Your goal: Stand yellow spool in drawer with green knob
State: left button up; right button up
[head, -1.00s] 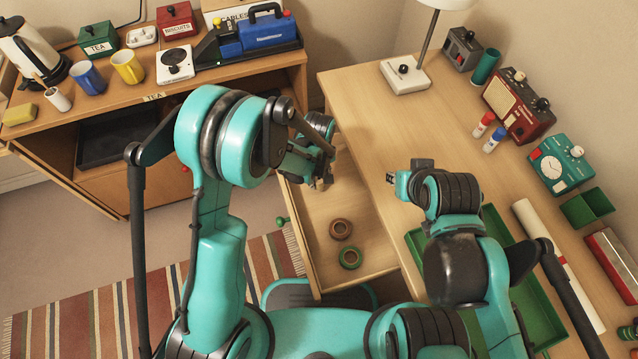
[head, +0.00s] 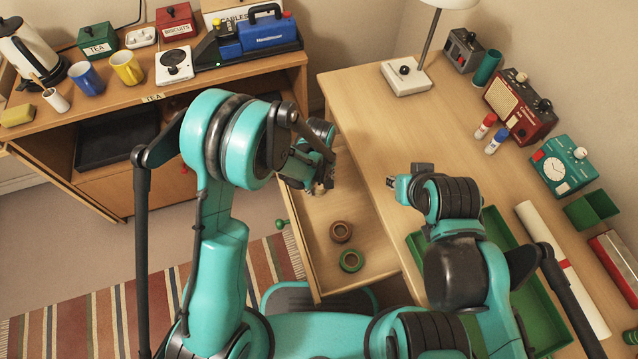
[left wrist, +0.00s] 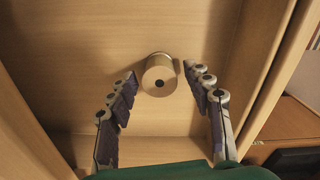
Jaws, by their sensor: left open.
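The drawer with the green knob (head: 281,224) is pulled out from the desk, and its floor (head: 372,240) shows. The spool (left wrist: 161,75), pale tan in this light with a dark centre hole, appears to stand on end in the drawer in the left wrist view. My left gripper (head: 318,187) is over the drawer's far end. In the left wrist view its open fingers (left wrist: 161,82) lie on either side of the spool, with gaps showing. In the head view the spool is mostly hidden by the gripper. My right gripper (head: 398,187) is above the desk, its fingers unclear.
A brown tape roll (head: 341,232) and a green tape roll (head: 351,261) lie in the drawer's near part. A green tray (head: 541,318) is on the desk (head: 440,130) under my right arm. A sideboard (head: 130,180) stands to the left.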

pick_arm(q)
notch_tip(320, 180, up, 12)
jog(key=p, duration=0.5)
jog(key=s+a+r+m+t, duration=0.2)
jog(key=a+r, duration=0.3)
jog(key=r, duration=0.1)
jog(key=s+a+r+m+t, duration=0.1)
jog(key=s+a+r, duration=0.2)
jog(key=a+r, duration=0.3)
jog(key=s+a+r+m+t, duration=0.3)
jog(key=s+a+r+t, duration=0.1)
jog(key=s+a+r, duration=0.1)
jog(key=shift+s+a, duration=0.8)
jog(key=shift+s, duration=0.5)
pick_arm(e)
jog(key=shift+r, duration=2.45)
